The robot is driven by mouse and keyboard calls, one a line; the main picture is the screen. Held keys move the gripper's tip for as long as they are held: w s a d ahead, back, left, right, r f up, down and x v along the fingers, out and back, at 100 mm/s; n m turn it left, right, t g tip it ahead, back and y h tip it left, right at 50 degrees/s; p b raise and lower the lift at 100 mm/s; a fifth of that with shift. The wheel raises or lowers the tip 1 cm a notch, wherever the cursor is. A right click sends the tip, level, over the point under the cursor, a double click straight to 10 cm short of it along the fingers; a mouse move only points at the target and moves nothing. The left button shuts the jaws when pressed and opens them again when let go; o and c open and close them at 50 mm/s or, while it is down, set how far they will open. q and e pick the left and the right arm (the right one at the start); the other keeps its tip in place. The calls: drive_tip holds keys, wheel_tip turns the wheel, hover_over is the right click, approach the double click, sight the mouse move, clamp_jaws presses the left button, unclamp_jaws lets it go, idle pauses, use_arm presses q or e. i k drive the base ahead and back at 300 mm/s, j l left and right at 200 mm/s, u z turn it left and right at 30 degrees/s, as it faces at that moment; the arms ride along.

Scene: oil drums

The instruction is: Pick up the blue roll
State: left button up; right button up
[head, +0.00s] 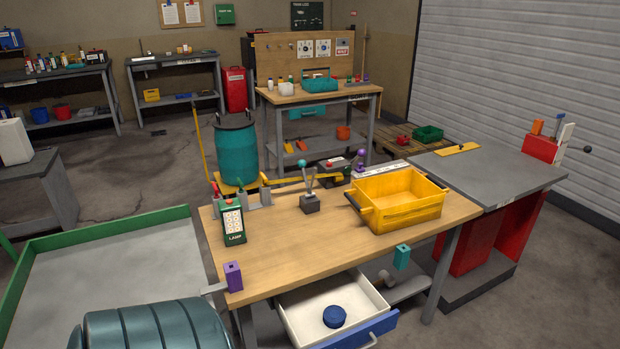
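A round, dark blue object (334,316), which looks like the blue roll, lies in an open white drawer (296,322) under the front of the wooden workbench (300,250). The drawer has a blue front (362,332) with a handle. The blue object is clear of the drawer walls, and nothing covers it from above. Neither of my grippers shows in the head view.
A yellow crate (405,216), a small grey fixture with levers (310,203) and a green lamp box (233,222) stand on the bench. A ribbed teal drum (150,325) lies at lower left.

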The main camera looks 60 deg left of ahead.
sight(335, 316)
drive_tip(key=u, duration=1.55)
